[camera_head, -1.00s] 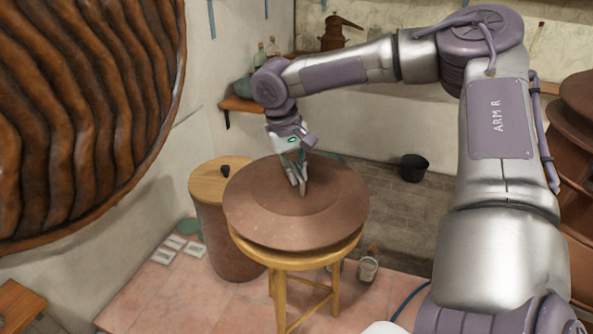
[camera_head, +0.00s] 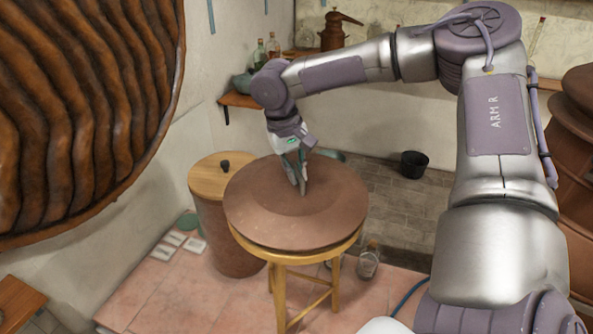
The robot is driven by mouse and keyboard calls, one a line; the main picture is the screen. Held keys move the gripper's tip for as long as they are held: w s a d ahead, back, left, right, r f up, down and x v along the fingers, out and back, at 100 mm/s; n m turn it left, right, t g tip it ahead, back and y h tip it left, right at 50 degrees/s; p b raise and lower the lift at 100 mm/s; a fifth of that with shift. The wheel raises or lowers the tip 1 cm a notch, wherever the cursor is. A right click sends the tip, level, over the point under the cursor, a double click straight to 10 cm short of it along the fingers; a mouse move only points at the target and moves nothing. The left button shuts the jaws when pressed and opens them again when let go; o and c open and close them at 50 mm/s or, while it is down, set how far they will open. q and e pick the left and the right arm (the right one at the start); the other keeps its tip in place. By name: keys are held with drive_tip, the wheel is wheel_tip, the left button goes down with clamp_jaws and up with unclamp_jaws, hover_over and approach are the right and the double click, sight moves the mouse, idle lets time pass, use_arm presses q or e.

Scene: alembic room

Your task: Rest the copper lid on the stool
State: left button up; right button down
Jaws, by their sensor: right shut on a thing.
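The copper lid (camera_head: 255,220), a wide brown-red disc with a raised middle, lies nearly level over the seat of the wooden stool (camera_head: 290,257). It covers most of the seat, and only the front rim and legs show. I cannot tell whether the lid touches the seat or hovers just above it. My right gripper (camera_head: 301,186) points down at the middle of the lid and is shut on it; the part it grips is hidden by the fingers. My left gripper is not in view.
A copper drum with a wooden top (camera_head: 208,178) stands close behind the stool on the left. A large ribbed brown form (camera_head: 80,110) fills the upper left. A glass jar (camera_head: 369,261) stands right of the stool. A black bucket (camera_head: 414,164) is farther back.

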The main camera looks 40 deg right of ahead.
sight(286, 187)
drive_tip(key=shift+f, duration=0.1)
idle(0.3)
drive_tip(key=c, duration=1.1)
unclamp_jaws()
drive_tip(key=shift+c, duration=0.2)
wheel_tip(286, 187, up, 12)
drive_tip(key=a, duration=0.2)
drive_tip(key=shift+w+a, duration=0.15)
drive_tip(key=shift+w, duration=0.3)
drive_tip(key=shift+f, duration=0.1)
